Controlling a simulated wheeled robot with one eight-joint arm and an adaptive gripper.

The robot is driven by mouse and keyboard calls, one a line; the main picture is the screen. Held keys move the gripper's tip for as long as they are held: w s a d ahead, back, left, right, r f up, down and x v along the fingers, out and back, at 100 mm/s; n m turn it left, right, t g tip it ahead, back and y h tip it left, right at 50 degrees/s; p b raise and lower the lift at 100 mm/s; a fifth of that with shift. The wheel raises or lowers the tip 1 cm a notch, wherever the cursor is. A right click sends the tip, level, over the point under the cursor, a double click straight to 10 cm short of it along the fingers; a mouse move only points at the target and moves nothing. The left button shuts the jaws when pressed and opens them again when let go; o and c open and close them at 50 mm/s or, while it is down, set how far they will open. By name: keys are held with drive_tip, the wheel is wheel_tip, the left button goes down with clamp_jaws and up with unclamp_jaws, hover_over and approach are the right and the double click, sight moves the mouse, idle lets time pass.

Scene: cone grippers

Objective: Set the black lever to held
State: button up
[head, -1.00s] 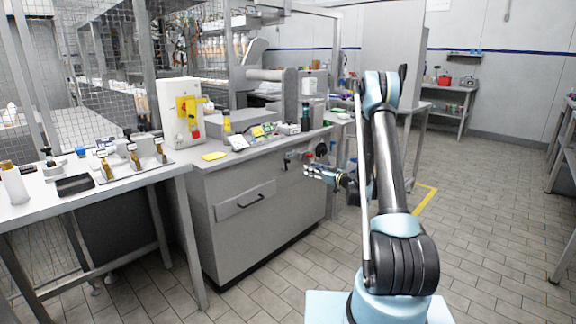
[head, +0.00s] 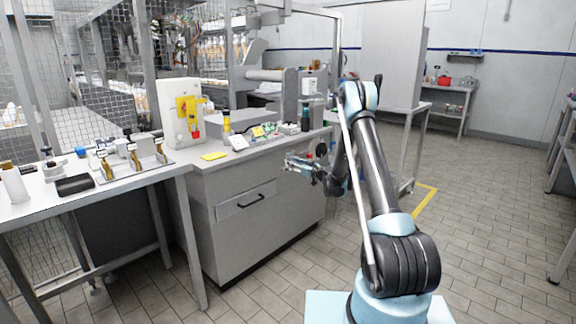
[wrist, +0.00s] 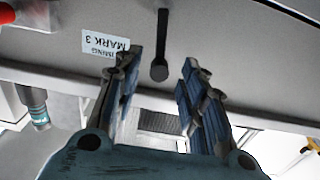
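The black lever (wrist: 160,45) hangs from a grey panel in the wrist view, a thin dark bar with a round knob at its end. My gripper (wrist: 162,66) is open, with one blue-grey finger on each side of the lever's knob end. I see no contact, and the depth between fingers and lever is hard to tell. A white label (wrist: 105,42) reading "MARK 3", upside down, sits left of the lever. In the head view my gripper (head: 290,162) is at the right part of the grey cabinet front (head: 235,180); the lever is not clearly visible there.
A red part (wrist: 8,14) lies at the wrist view's upper left corner. In the head view, a white table (head: 110,185) with brass levers stands left, and a yellow-and-red switch box (head: 172,98) stands on the cabinet. The tiled floor (head: 480,220) at right is clear.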

drive_tip(key=shift+x, duration=2.05)
clamp_jaws()
